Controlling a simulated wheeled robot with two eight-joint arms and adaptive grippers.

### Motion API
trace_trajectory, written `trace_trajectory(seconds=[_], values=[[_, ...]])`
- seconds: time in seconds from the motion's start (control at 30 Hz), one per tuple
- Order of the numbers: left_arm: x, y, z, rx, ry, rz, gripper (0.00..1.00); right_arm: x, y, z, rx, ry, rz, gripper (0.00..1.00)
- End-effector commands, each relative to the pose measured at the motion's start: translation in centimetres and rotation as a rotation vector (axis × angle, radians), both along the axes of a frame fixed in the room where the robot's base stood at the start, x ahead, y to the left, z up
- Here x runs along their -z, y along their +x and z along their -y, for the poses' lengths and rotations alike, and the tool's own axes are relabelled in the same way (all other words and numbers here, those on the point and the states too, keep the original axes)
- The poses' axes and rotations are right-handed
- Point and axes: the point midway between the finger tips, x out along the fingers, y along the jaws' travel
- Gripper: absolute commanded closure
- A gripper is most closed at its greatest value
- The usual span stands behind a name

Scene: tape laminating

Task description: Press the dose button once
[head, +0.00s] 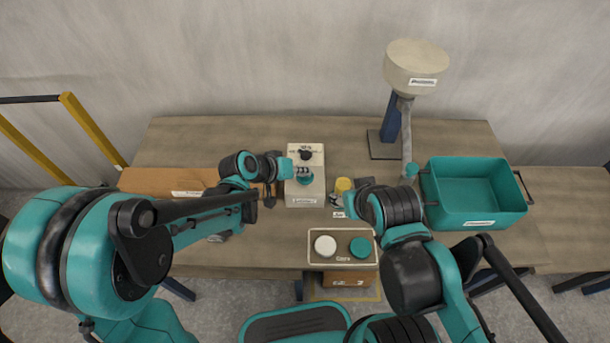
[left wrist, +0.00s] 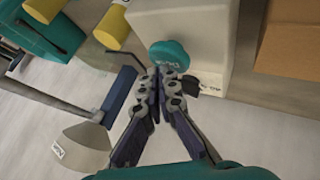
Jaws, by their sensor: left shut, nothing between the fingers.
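The dispenser (head: 304,188) is a pale box standing at the middle of the table. Its round teal dose button (head: 305,179) is on the front; it shows in the left wrist view (left wrist: 171,53) on the box's pale face. My left gripper (head: 301,170) is shut and empty, right at the button. In the left wrist view its fingertips (left wrist: 161,76) meet just at the button's lower edge. I cannot tell whether they touch it. My right gripper (head: 341,199) is to the right of the dispenser near a yellow cylinder (head: 343,184); its fingers are too small and covered to read.
A tray with one white and one teal cap (head: 314,260) lies at the table's front. A teal bin (head: 432,207) stands at the right. A hopper on a blue post (head: 416,63) rises at the back right. An orange-brown board (head: 150,181) lies at the left.

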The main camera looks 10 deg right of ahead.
Motion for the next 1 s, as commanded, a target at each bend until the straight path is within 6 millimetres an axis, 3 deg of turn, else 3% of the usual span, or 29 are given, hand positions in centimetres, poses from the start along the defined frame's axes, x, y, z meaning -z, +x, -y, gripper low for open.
trace_trajectory(seconds=[1.0], values=[[0.42,-0.02,0.01,0.001,0.000,-0.001,1.00,0.42,0.00,0.00,0.000,0.000,0.000,0.53]])
